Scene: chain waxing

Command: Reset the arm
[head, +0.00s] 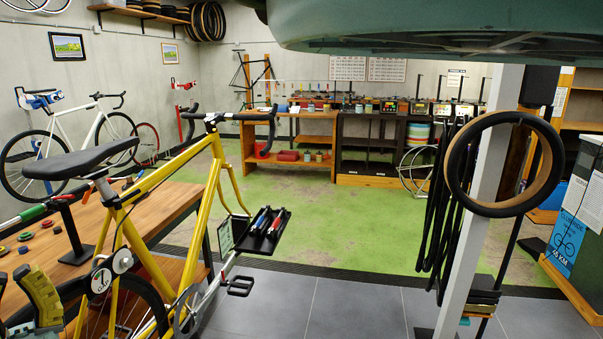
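An olive-yellow ribbed part (40,296) on dark links stands at the lower left edge of the head view, in front of the workbench and the bicycle's wheel. It looks like a finger of my gripper. A second small piece shows at the very edge of the picture, with a narrow gap between the two. The rest is cut off, so I cannot tell how far it is open or whether it holds anything. A yellow bicycle (150,184) with a black saddle (80,160) stands close to it.
A wooden workbench (165,205) is at left. A black tray (262,236) with tools is beside the bicycle. A pale post (478,190) with hanging black tubes (440,205) and a tyre (462,165) stands at right. A large teal shape overhangs the top.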

